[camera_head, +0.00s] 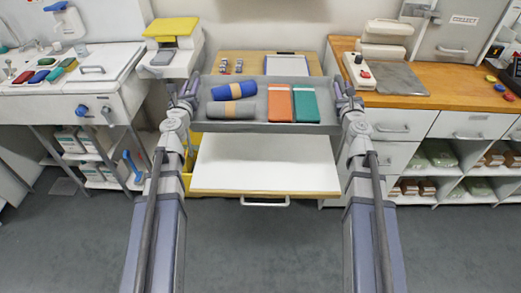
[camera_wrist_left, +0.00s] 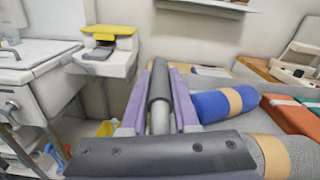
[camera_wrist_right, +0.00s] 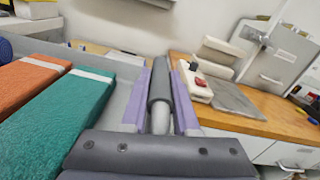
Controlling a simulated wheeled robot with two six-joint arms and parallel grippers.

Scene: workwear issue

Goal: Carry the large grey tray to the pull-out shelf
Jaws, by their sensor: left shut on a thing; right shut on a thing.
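The large grey tray (camera_head: 262,127) is held between my two grippers, above the back part of the pull-out shelf. It carries a blue roll (camera_head: 234,90), a grey roll (camera_head: 231,110), an orange folded item (camera_head: 279,103) and a green folded item (camera_head: 305,104). My left gripper (camera_head: 184,92) is shut on the tray's left end. My right gripper (camera_head: 346,92) is shut on its right end. The pull-out shelf (camera_head: 265,165) is white, extended, and bare where it shows; its back part is hidden by the tray. The rolls also show in the left wrist view (camera_wrist_left: 225,103).
A wooden counter (camera_head: 430,90) with a grey pad and a device stands right. A white sink unit (camera_head: 80,85) and a yellow-topped device (camera_head: 172,28) stand left. Behind the tray, a wooden surface (camera_head: 240,57) holds a clipboard (camera_head: 286,65). Grey floor in front is clear.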

